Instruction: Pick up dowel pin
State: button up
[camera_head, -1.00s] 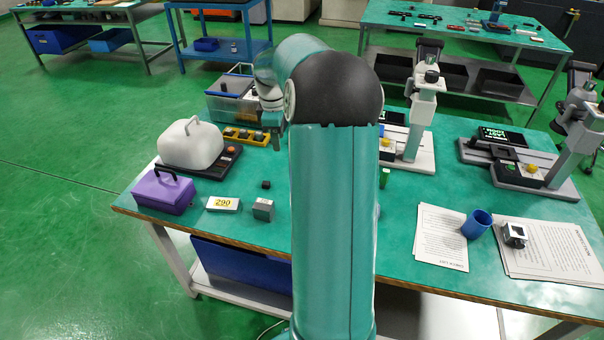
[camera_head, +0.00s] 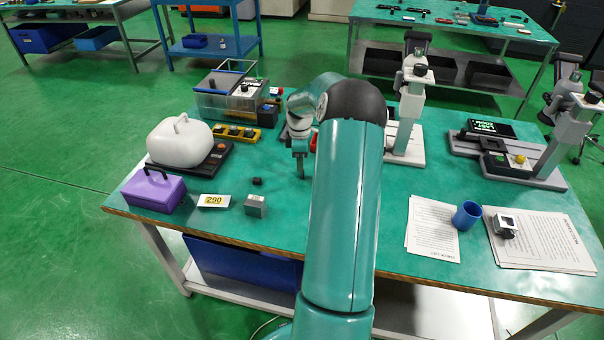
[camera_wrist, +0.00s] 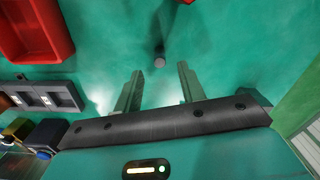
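In the wrist view, a small grey round end (camera_wrist: 159,62) shows on the green table top, with a dark streak beside it; it looks like the dowel pin seen nearly end-on. My gripper (camera_wrist: 159,70) is open, its two fingers apart with nothing between them. The pin appears just beyond the fingertips, roughly centred between them. The height of the gap between fingers and pin is hard to judge. In the head view, my gripper (camera_head: 300,167) points down over the middle of the table, left of my arm. I cannot make out the pin there.
A red tray (camera_wrist: 38,28) and grey compartments (camera_wrist: 62,97) lie left in the wrist view. In the head view, a grey block (camera_head: 255,206), a 290 label (camera_head: 214,201), a purple box (camera_head: 154,192) and a yellow strip (camera_head: 225,134) stand left. A microscope-like stand (camera_head: 408,115) is right.

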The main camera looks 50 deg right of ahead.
aim_at(302, 178)
jog(key=f, duration=0.5)
jog(key=shift+s+d, duration=0.15)
jog(key=shift+s, duration=0.1)
jog(key=shift+r, duration=0.1)
grip_shut()
jog(key=shift+r, duration=0.65)
jog(key=s+a+r, duration=0.4)
jog(key=s+r, duration=0.7)
jog(key=s, duration=0.2)
jog(key=shift+s+a+r, duration=0.15)
jog(key=shift+s+r, duration=0.05)
jog(key=shift+r, duration=0.15)
